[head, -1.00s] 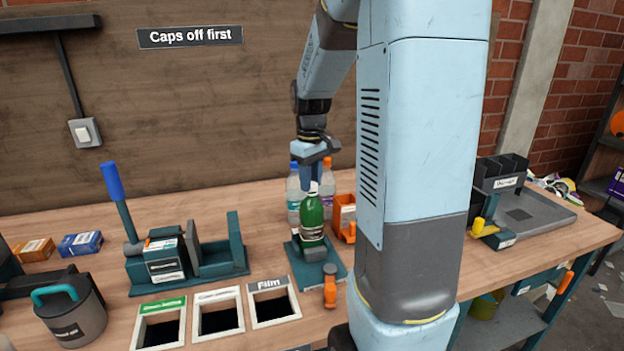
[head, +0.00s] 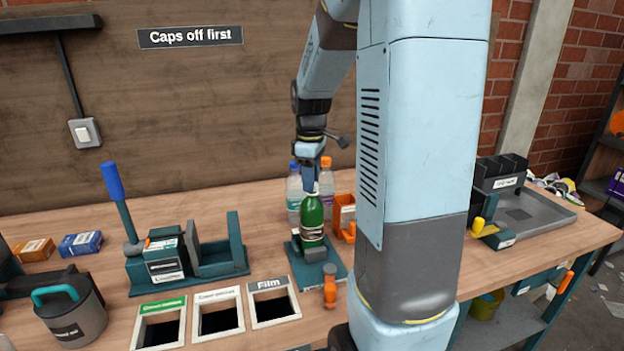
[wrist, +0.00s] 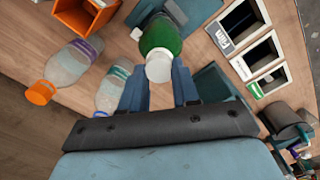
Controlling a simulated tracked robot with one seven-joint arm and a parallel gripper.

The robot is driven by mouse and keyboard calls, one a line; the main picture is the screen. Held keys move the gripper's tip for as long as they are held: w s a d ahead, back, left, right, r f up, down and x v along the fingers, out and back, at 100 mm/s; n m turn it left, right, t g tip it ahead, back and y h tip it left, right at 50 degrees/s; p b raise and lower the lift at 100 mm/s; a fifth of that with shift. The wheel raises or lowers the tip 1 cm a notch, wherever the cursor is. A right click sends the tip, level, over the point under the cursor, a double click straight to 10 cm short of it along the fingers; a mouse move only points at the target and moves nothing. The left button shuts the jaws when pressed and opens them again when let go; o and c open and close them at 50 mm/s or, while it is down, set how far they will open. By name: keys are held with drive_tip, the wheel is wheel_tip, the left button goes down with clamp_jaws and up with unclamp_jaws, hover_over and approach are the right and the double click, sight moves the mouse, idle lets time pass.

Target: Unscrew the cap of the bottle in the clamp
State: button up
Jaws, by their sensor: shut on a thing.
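The green bottle (head: 312,217) stands upright in the clamp (head: 317,262) on the workbench, with a pale label round its body. My gripper (head: 312,184) is above it, pointing down, with its fingers at the bottle's top. In the wrist view the white cap (wrist: 159,68) shows between the two fingertips (wrist: 160,80), with the green bottle (wrist: 160,38) beyond it. My gripper is shut on the cap. In the head view the fingers hide most of the cap.
Two clear bottles, one with a blue cap (head: 293,190) and one with an orange cap (head: 326,185), stand close behind the green bottle. An orange bin (head: 343,212) is at its right. Openings, one labelled Film (head: 272,303), lie in front at left. A teal press (head: 188,258) stands further left.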

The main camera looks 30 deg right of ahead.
drive_tip(key=n, duration=0.5)
idle(0.4)
drive_tip(key=n, duration=0.5)
idle(0.4)
drive_tip(key=shift+n, duration=0.3)
drive_tip(key=n, duration=0.4)
drive_tip(key=shift+r+n, duration=0.1)
drive_tip(key=shift+n, duration=0.3)
